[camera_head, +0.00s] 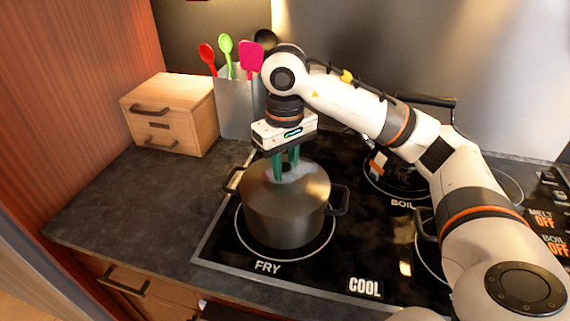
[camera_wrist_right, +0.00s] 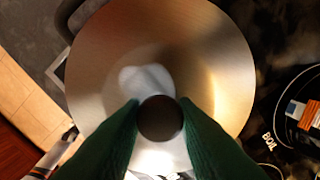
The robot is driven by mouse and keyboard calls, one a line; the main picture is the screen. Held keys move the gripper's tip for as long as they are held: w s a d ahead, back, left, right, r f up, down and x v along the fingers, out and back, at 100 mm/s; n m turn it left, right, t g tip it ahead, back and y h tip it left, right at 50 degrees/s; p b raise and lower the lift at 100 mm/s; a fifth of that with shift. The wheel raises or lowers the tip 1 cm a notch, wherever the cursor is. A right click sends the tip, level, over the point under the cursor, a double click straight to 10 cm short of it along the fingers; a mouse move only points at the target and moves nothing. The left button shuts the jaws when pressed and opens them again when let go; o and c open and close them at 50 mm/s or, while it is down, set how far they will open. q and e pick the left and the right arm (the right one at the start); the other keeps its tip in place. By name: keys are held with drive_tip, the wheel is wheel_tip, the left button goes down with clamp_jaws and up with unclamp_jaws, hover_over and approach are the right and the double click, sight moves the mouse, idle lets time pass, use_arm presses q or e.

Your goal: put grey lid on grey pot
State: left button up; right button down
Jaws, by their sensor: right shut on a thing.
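The grey pot (camera_head: 283,226) stands upright on the front left burner marked FRY, with a dark handle on each side. The round grey lid (camera_head: 310,180) lies over the pot's mouth and looks level; I cannot tell whether its rim is fully seated. My right gripper (camera_head: 286,172) points down above the lid, its green fingers shut on the lid's knob. In the right wrist view the dark knob (camera_wrist_right: 160,118) is between the fingertips, and the lid (camera_wrist_right: 105,70) fills the middle. The pot's inside is hidden by the lid. My left gripper is not in view.
A utensil holder (camera_head: 237,112) with several coloured utensils stands behind the pot. A small wooden drawer box (camera_head: 168,112) is at the back left. Dark cookware with an orange-and-white item (camera_head: 378,163) is behind right. The counter (camera_head: 150,210) left of the cooktop is clear.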

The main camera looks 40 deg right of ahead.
drive_tip(key=c, duration=0.6)
unclamp_jaws()
drive_tip(key=shift+r, duration=0.1)
drive_tip(key=shift+r+p, duration=2.95)
drive_tip(key=shift+r, duration=0.5)
drive_tip(key=shift+f, duration=0.1)
